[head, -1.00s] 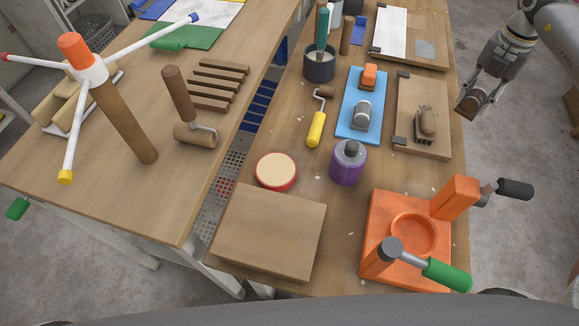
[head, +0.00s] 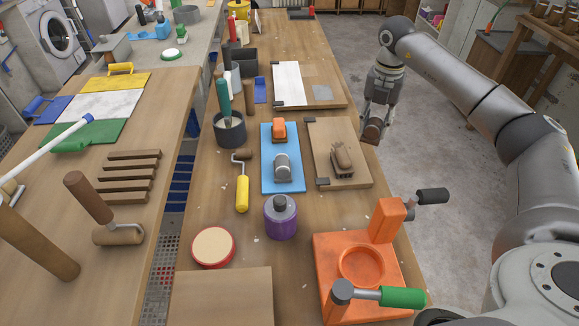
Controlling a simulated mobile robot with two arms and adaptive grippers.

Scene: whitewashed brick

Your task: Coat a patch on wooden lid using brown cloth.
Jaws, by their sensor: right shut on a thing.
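My right gripper (head: 374,124) is shut on a small brown item (head: 371,133), which looks like the brown cloth bunched up; the fingers hide part of it. It is held just beyond the right edge of the workbench, beside a clamped wooden board (head: 359,176) with a brown brush-like object (head: 342,157) on it. A flat wooden piece (head: 222,296), which may be the wooden lid, lies at the near left of the workbench, cut off by the bottom edge of the view. I cannot tell for sure which piece is the lid. My left gripper is out of view.
An orange fixture (head: 362,290) with a green-handled lever stands near right. A purple jar (head: 281,217), red-rimmed round pad (head: 213,248), yellow roller (head: 242,192), blue mat (head: 268,180) and dark pot (head: 230,130) crowd the workbench. Open floor lies to the right.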

